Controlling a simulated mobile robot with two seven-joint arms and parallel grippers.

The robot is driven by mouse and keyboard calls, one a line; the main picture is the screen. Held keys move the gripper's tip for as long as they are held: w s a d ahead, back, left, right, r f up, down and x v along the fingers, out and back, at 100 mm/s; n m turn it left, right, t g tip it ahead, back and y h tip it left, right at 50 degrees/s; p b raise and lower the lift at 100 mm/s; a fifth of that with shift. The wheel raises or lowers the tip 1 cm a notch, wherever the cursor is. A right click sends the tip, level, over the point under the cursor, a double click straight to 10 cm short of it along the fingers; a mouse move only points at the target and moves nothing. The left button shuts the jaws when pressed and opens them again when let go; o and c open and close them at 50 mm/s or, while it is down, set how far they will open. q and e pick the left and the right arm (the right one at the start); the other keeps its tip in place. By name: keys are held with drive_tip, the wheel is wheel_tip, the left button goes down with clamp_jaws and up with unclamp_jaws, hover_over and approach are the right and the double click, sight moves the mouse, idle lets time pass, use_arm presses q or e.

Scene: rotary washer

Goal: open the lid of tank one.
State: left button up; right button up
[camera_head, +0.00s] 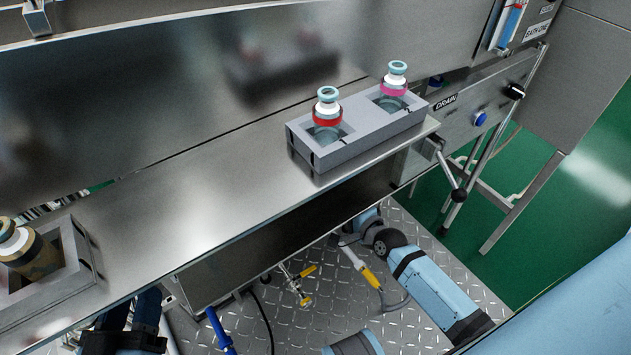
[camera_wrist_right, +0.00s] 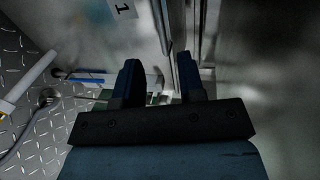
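No tank lid can be made out in the head view. My left gripper (camera_head: 134,308) shows at the lower left below the bench edge. Its fingers look apart and empty.
The steel bench (camera_head: 190,225) carries a grey holder (camera_head: 365,135) with a red-banded bottle (camera_head: 327,108) and a pink-banded bottle (camera_head: 394,82). Another holder (camera_head: 75,270) has a brown-banded bottle (camera_head: 22,248). A black-knobbed lever (camera_head: 457,193) projects near the DRAIN label (camera_head: 446,102).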

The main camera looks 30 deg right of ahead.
drive_tip(key=shift+b+x, duration=1.8)
drive_tip(key=shift+x, duration=4.1)
use_arm(q)
drive_tip(key=shift+d+f+m+g+h, duration=0.15)
drive_tip(key=shift+d+f+g+h, duration=0.1)
drive_tip(key=shift+f, duration=0.2)
drive_tip(key=shift+d+f+m+g+h, duration=0.15)
drive_tip(key=shift+d+f, duration=0.05)
drive_tip(key=shift+f, duration=0.2)
use_arm(e)
clamp_jaws()
